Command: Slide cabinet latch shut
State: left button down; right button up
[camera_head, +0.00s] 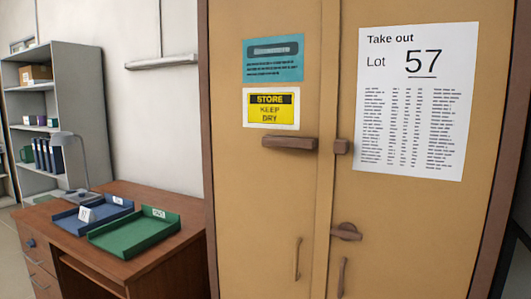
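A tall tan cabinet (240,200) with two doors fills the middle and right. The doors meet at a seam and look closed. A brown latch bar (290,143) lies level on the left door. A small brown catch block (341,146) sits on the right door at about the same height. The bar's right end stops short of the seam, with a gap between it and the catch. A brown turn knob (346,231) is lower on the right door. Upright handles show on the left door (297,258) and right door (342,277). Neither of my grippers is in view.
A wooden desk (150,262) stands left of the cabinet, with a blue tray (70,222) and a green tray (135,233) on it. A grey shelf (85,75) stands behind. Signs and a "Lot 57" sheet (416,100) are on the doors. The door fronts are unobstructed.

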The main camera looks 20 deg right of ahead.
aim_at(267, 140)
jog(key=i+z, duration=0.1)
jog(key=z, duration=0.25)
jog(key=i+j+z, duration=0.1)
jog(key=z, duration=0.25)
jog(key=i+j+z, duration=0.1)
jog(key=z, duration=0.25)
jog(key=i+j+z, duration=0.25)
jog(key=j, duration=0.15)
jog(key=i+j+z, duration=0.25)
jog(key=j, duration=0.15)
jog(key=i+j, duration=0.15)
jog(key=j, duration=0.2)
jog(key=i+j, duration=0.15)
jog(key=j, duration=0.15)
jog(key=i+j+z, duration=0.1)
jog(key=j, duration=0.25)
jog(key=i+j, duration=0.35)
jog(key=j, duration=0.3)
